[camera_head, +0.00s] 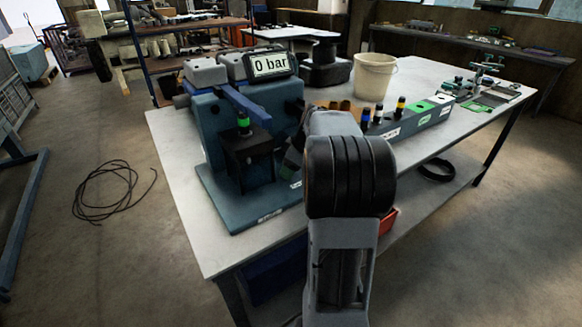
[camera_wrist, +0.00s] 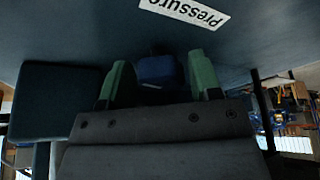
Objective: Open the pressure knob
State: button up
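The pressure knob (camera_wrist: 158,70) is a small dark blue block on a blue-grey panel in the wrist view, below a white label reading "Pressure" (camera_wrist: 185,11) that appears upside down. My gripper (camera_wrist: 160,78) is open, with its two green fingers on either side of the knob; narrow gaps seem to show beside it, and firm contact is not visible. My gripper (camera_head: 292,160) is at the stand's right side, mostly hidden behind my arm, and the knob is hidden there.
An injector with a green ring (camera_head: 243,122) stands in the test stand. A white bucket (camera_head: 374,76) and a rack of injectors (camera_head: 415,118) are on the workbench (camera_head: 185,185) to the right. A cable coil (camera_head: 112,190) lies on the floor at left.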

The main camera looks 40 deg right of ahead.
jog(key=shift+o, duration=0.9)
jog(key=shift+r, duration=0.15)
jog(key=r, duration=0.3)
jog(key=shift+s+a+r, duration=0.1)
jog(key=shift+s+r, duration=0.1)
jog(key=shift+r, duration=0.15)
jog(key=s+a+r, duration=0.6)
jog(key=s+r, duration=0.3)
jog(key=s, duration=0.3)
jog(key=shift+s, duration=0.1)
